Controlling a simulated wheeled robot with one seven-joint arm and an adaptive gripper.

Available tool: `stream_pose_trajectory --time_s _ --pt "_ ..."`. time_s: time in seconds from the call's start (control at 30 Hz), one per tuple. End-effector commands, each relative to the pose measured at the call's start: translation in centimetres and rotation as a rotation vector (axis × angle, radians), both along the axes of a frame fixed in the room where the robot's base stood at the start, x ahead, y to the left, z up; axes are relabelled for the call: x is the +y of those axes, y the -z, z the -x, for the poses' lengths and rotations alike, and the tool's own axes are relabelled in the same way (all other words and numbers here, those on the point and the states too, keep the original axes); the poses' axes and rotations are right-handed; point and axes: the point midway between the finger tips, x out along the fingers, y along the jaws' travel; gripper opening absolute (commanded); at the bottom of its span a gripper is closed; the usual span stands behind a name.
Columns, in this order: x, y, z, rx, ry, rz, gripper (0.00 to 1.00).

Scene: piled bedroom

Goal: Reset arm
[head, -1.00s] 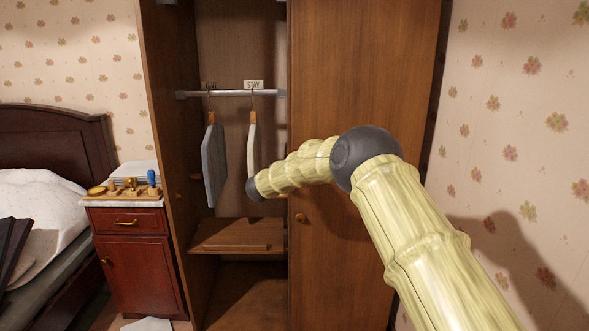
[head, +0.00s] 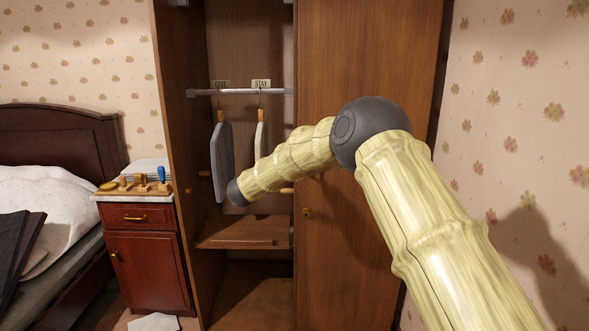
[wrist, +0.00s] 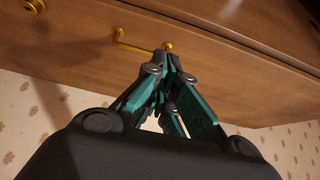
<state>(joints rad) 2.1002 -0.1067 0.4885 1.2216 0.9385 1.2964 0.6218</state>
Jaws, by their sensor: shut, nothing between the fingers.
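My gripper (wrist: 166,62) shows in the wrist view with its dark and teal fingers drawn together at the tips, shut and empty. Behind the tips is a brown wooden surface with a brass handle (wrist: 140,45) and a small brass knob (wrist: 168,46); I cannot tell whether the tips touch it. In the head view my bamboo-like arm reaches from the lower right toward the open side of the wardrobe (head: 370,60). Its dark far joint is in front of the wardrobe opening, and the gripper fingers are hidden there.
A grey hanging piece (head: 221,165) and a pale one (head: 260,140) hang from the wardrobe rail (head: 235,92), near my arm. A wardrobe shelf (head: 215,232) is below. A red nightstand (head: 145,265) with a wooden tray (head: 133,190) and a bed (head: 60,140) stand left.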

Motion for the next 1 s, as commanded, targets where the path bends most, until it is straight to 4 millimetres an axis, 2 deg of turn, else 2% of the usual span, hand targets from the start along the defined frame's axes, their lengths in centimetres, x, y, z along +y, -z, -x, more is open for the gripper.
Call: stream_pose_trajectory --time_s 0.2,0.53,0.63,0.67,0.77,0.87,1.0 --pt "1.1 0.1 0.9 0.001 -0.001 -0.001 0.0" --pt "1.1 0.1 1.0 0.001 0.0 0.0 0.0" --pt "1.0 1.1 1.2 0.018 -0.011 0.016 0.0" --pt "1.0 1.7 1.3 0.03 -0.017 0.028 0.0" --pt "0.5 5.4 1.9 0.094 -0.06 0.09 0.0" --pt "-0.1 10.6 3.2 0.189 -0.127 0.182 0.0" --pt "-1.1 18.1 5.9 0.334 -0.231 0.308 0.0"
